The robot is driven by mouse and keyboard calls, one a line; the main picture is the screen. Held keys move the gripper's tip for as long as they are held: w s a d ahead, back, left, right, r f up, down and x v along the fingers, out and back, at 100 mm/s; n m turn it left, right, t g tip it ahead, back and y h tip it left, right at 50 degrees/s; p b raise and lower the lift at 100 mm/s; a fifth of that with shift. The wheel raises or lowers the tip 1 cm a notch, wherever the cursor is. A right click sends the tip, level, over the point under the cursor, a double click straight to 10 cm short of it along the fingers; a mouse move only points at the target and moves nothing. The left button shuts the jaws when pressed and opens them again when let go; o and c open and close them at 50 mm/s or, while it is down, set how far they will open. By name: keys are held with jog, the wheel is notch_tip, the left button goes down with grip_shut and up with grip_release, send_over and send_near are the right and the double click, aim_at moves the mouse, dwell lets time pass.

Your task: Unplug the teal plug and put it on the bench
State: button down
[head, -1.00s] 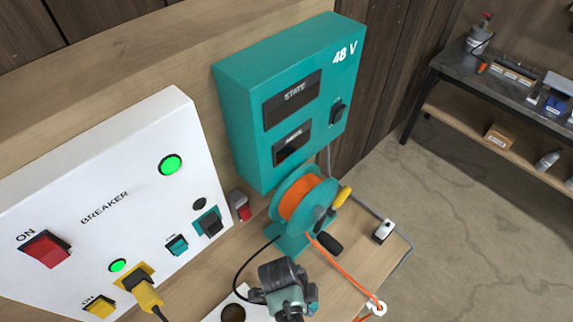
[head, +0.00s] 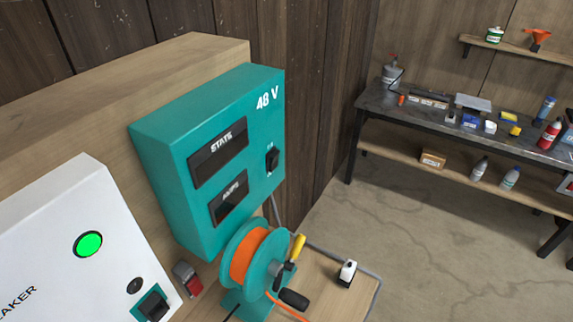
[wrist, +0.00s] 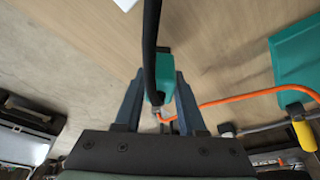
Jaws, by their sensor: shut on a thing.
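In the wrist view, the teal plug (wrist: 166,72) is between the two fingers of my gripper (wrist: 158,82), which is shut on it. A thick black cable (wrist: 151,30) runs from the plug toward the top of the picture. The plug hangs clear of the panel; a wooden surface (wrist: 220,40) lies behind it. My gripper is out of the head view. In the head view, a teal-framed dark fitting (head: 152,306) sits low on the white breaker panel (head: 50,240), partly cut off. A dark metal workbench (head: 385,97) stands at the back right.
The teal 48 V box (head: 215,165) stands behind the teal reel (head: 240,260) with orange cable. A small white-and-black switch (head: 347,273) sits on the wooden top (head: 325,300). Bottles and boxes crowd the metal workbench and its shelf. The concrete floor (head: 420,240) between is clear.

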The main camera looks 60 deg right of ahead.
jog(key=shift+f+b, duration=0.4)
jog(key=shift+f, duration=0.1)
jog(key=shift+c, duration=2.1)
grip_release()
jog(key=shift+r, duration=0.1)
jog(key=b+v, duration=0.1)
jog(key=v, duration=1.2)
